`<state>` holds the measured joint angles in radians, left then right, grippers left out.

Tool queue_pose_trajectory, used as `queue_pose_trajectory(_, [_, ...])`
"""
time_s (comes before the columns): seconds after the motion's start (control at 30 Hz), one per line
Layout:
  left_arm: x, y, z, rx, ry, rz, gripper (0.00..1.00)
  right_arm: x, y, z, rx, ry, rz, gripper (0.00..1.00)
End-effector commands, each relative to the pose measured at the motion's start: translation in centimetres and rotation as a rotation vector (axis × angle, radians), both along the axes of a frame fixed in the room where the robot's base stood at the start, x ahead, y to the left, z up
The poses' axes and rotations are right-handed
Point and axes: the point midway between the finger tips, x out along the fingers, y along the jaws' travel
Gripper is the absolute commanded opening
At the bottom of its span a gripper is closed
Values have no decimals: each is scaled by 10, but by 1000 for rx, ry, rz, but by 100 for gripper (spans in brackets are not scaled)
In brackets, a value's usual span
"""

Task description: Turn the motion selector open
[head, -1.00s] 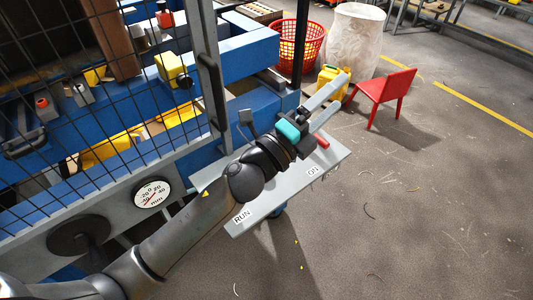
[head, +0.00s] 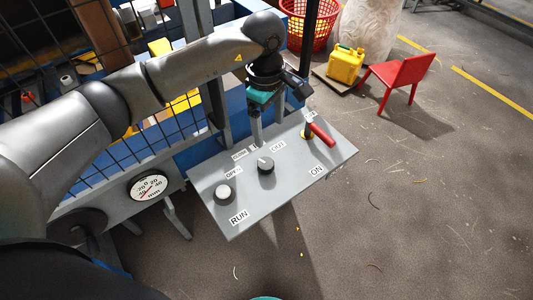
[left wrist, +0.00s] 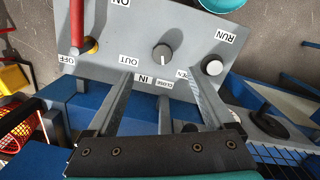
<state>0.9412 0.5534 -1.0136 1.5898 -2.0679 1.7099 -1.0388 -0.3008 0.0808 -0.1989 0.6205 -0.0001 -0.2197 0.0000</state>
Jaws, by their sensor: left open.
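The motion selector is the dark round knob (head: 266,165) in the middle of a grey sloping panel (head: 300,185). Labels OPEN, CLOSE, IN and OUT stand around its far side. In the left wrist view the knob (left wrist: 162,54) has a white mark that points down, towards the IN and CLOSE side. My left gripper (head: 282,128) is open and empty above the panel's far edge. In the left wrist view its spread fingers (left wrist: 160,85) lie either side of the IN and CLOSE labels, short of the knob and apart from it. My right gripper is not in view.
A second knob (head: 225,195) sits near the RUN label. A red lever (head: 321,135) sits near ON. A wire mesh guard (head: 110,110) stands left. A yellow jerry can (head: 345,64) and red chair (head: 398,80) stand beyond; floor to the right is mostly free.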

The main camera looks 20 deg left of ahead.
Motion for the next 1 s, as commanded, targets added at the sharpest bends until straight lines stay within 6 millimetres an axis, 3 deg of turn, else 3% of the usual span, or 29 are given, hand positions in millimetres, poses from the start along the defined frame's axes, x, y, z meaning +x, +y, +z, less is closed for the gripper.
queue_pose_trajectory(0.17, [2, 13, -7, 55, 2, -2, 87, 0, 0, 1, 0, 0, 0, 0])
queue_pose_trajectory(0.7, [1, 11, -114, 48, 3, -1, 87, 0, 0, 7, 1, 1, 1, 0])
queue_pose_trajectory(1.0, [1, 11, -146, 49, 2, -2, 87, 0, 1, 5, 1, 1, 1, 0])
